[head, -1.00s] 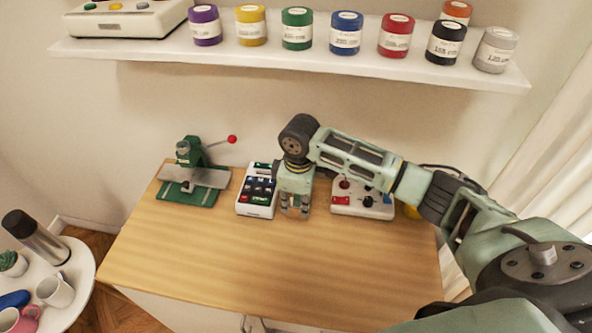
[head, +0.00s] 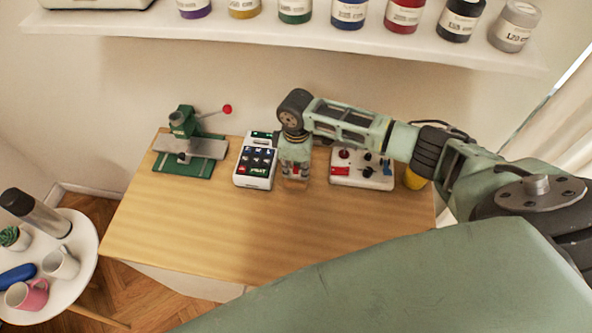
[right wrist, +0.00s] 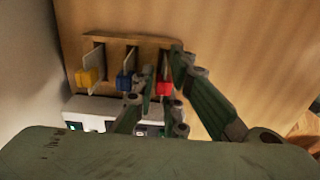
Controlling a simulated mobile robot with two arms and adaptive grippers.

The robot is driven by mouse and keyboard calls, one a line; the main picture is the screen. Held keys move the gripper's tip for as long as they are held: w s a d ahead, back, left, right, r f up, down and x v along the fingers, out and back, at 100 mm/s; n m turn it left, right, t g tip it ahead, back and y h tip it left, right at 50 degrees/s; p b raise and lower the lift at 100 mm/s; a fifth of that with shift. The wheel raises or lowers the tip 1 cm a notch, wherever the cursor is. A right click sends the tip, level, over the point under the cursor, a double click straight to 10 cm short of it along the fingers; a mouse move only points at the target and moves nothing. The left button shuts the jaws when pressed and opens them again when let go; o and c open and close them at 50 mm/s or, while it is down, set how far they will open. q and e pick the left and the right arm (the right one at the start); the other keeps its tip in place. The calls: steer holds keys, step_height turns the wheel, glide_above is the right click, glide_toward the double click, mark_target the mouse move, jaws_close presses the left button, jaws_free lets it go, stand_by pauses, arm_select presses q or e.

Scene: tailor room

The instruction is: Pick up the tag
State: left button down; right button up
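The right wrist view shows a wooden rack (right wrist: 110,42) with pale upright tags that carry coloured blocks: yellow (right wrist: 88,77), blue (right wrist: 124,81) and red (right wrist: 164,88). My right gripper (right wrist: 163,68) has its fingers on either side of the red-block tag and looks open; contact is unclear. In the head view, my right gripper (head: 295,176) points down over the back of the table, between two white devices, and largely hides the rack. Which tag is meant cannot be told. My left gripper is not in view.
A white keypad device (head: 255,165) stands just left of my right gripper and a white control box (head: 362,170) just right. A green press (head: 190,150) stands further left. A shelf (head: 260,38) with several jars hangs above. The front of the wooden table (head: 220,220) is clear.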

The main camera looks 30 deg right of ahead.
steer(key=shift+c, duration=1.2)
jaws_close()
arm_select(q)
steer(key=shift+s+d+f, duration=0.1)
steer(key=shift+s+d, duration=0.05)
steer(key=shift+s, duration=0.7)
